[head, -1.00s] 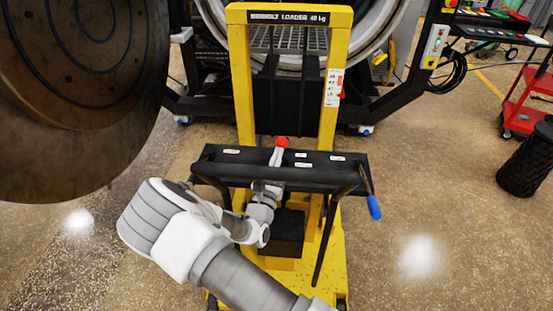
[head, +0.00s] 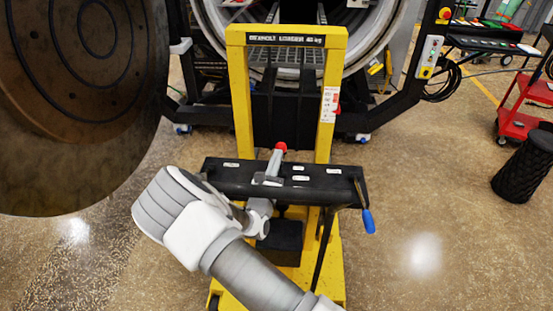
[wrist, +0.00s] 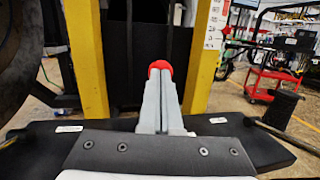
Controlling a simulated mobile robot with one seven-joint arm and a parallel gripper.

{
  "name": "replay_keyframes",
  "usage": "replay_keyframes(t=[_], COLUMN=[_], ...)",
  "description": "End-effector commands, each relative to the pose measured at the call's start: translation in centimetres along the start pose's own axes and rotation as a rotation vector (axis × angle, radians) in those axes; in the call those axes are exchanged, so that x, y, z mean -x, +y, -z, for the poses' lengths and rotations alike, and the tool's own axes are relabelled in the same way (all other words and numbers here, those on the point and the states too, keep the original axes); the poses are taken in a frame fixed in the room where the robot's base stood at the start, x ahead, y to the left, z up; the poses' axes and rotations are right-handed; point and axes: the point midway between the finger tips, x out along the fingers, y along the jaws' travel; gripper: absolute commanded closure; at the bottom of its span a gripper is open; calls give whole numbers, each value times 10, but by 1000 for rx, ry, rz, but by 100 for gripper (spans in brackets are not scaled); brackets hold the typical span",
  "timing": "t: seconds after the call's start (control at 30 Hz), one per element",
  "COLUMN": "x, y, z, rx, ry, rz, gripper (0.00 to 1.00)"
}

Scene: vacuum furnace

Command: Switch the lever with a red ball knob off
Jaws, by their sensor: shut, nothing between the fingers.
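The red ball knob (head: 281,146) tops a lever on the black panel (head: 325,181) of the yellow loader. My gripper (head: 273,163) is over the panel, its fingers shut and empty, pointing forward just below the knob in the picture. In the wrist view the knob (wrist: 160,67) shows directly beyond the fingertips (wrist: 161,76). The fingers hide most of the lever's stem. I cannot tell whether they touch it.
The yellow loader frame (head: 239,98) rises behind the panel. A crank with a blue grip (head: 368,221) hangs at the panel's right end. A large round door (head: 70,180) fills the left. A red cart (head: 520,122) stands far right.

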Motion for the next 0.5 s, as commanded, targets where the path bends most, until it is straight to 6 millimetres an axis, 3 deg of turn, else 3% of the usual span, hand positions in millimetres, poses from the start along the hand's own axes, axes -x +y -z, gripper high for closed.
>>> replay_keyframes(t=[0.17,0.27,0.5], x=[6,19,74], y=[0,1,1], z=[0,0,1], rx=[0,1,0], ry=[1,1,3], rz=[0,-1,-3], gripper=[100,100,100])
